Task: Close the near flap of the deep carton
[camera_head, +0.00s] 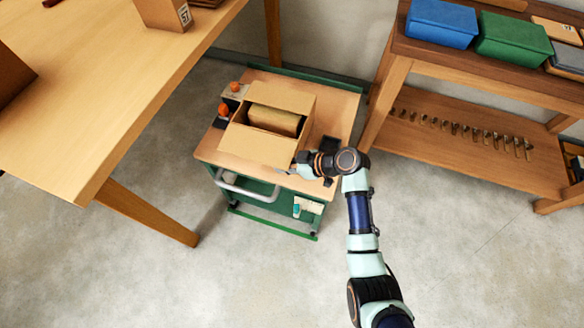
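The deep carton (241,111) is an open tan cardboard box on top of a small green-framed cart. Its near flap (257,146) shows as a broad tan panel on the side toward me; I cannot tell its exact angle. The far flap (283,97) stands out at the back edge. A brown item (273,120) shows inside the opening. My gripper (287,171) is at the carton's near right corner, just beside the near flap's lower edge. I cannot tell whether it touches the flap, or whether its small fingers are open or shut.
Orange-topped objects (223,110) stand left of the carton, and a dark tray (328,147) lies right of it. The cart (343,101) has a handle in front. A wooden table (90,95) is at left, a shelf bench (440,150) at right. Floor in front is clear.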

